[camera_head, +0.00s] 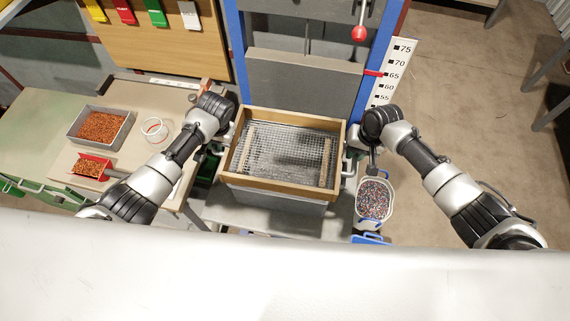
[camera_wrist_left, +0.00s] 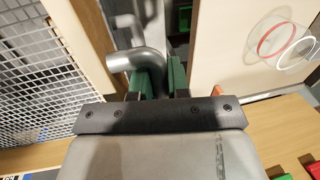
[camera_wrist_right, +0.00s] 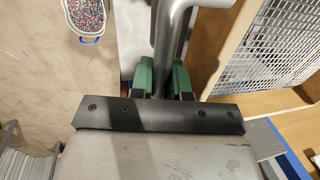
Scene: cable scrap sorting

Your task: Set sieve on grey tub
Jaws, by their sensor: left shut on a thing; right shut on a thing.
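The sieve (camera_head: 290,156), a wooden frame with wire mesh and two wooden bars, is level over the grey tub (camera_head: 275,200). The tub's front wall shows below the frame; I cannot tell whether the frame touches its rim. My left gripper (camera_wrist_left: 158,80) has its green fingers shut on the sieve's left metal handle (camera_wrist_left: 138,58). My right gripper (camera_wrist_right: 163,78) has its green fingers shut on the sieve's right metal handle (camera_wrist_right: 168,35). In the head view, the fingers are mostly hidden by my wrists.
A basket of coloured granules (camera_head: 374,199) is right of the tub. The left table holds a grey tray of copper-coloured bits (camera_head: 101,127), a red scoop (camera_head: 92,167) and a clear round container (camera_head: 154,129). A blue-framed machine (camera_head: 305,77) with a numbered scale (camera_head: 391,75) stands behind.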

